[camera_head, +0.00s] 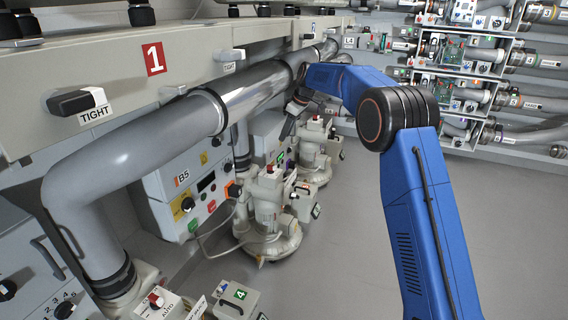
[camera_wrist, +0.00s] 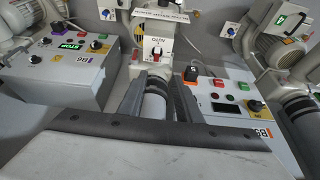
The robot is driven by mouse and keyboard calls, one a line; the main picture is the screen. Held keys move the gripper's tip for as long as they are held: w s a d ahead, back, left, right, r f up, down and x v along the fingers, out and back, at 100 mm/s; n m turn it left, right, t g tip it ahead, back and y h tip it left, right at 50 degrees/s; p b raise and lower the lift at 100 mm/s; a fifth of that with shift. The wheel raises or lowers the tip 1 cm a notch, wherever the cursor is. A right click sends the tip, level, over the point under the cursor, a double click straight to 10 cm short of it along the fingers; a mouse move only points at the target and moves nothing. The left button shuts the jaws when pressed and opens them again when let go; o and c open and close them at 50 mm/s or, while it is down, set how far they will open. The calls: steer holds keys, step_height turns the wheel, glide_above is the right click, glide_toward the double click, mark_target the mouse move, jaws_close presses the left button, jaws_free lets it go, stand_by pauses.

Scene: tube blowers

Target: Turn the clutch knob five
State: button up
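I cannot make out a label naming clutch knob five in either view. In the head view my gripper (camera_head: 289,121) is beside the large pipe, above the machines, and is small and partly hidden. A similar red knob (camera_head: 155,299) is at the bottom left.
Control box B5 (camera_head: 183,190) hangs below the large grey pipe (camera_head: 130,155). In the wrist view a B6 box (camera_wrist: 65,72) is left and another control box (camera_wrist: 222,105) right. Blower machines (camera_head: 268,210) stand on the floor. The floor (camera_head: 350,250) at centre is clear.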

steer(key=w+f, duration=0.1)
glide_toward(273, 166)
steer(key=x, duration=0.8)
steer(key=shift+w+a+f, duration=0.2)
steer(key=shift+w+a, duration=0.05)
steer(key=shift+a, duration=0.15)
steer(key=shift+c, duration=0.7)
jaws_close()
